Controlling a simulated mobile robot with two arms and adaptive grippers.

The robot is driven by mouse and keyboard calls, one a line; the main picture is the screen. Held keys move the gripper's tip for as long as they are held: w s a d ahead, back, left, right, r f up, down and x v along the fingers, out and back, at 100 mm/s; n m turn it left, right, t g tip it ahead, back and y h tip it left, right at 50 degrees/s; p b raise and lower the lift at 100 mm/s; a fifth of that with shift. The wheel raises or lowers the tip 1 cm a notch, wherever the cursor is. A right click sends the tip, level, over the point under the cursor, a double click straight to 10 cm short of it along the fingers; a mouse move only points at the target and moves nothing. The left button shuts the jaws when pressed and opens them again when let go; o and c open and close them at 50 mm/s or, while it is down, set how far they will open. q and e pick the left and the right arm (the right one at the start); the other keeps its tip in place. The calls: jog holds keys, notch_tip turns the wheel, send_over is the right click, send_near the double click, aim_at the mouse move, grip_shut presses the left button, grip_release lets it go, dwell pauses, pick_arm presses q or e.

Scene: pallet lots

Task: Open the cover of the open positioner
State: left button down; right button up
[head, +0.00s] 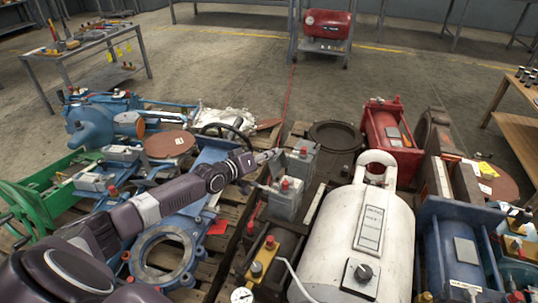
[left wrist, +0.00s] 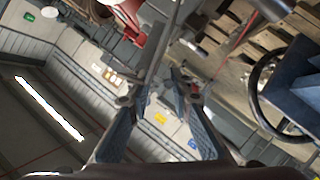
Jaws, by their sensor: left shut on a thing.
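Two grey positioner boxes with red caps stand on the dark pallet in the head view, one farther back (head: 302,158) and one nearer (head: 287,199). My left gripper (head: 273,156) reaches in from the left to the left side of the back box. It is shut on a thin grey part that appears to be that box's cover. In the left wrist view, my left gripper (left wrist: 158,90) has its fingers on either side of a thin grey plate (left wrist: 160,62) seen nearly edge-on. The exact contact and the cover's angle are too small to tell. My right gripper is not in view.
A black handwheel (head: 225,133) and a blue ring flange (head: 165,250) lie left. Open floor lies behind the pallets.

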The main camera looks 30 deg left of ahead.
pick_arm(q)
jog(key=c, duration=1.9)
grip_release()
jog(key=shift+s+a+f, duration=0.1)
jog(key=shift+f, duration=0.3)
jog(key=shift+r, duration=0.15)
jog(key=shift+r, duration=0.1)
jog(key=shift+s, duration=0.55)
jog(key=v, duration=1)
jog(key=shift+s+a+r, duration=0.2)
jog(key=shift+s, duration=0.15)
jog(key=shift+s, duration=0.1)
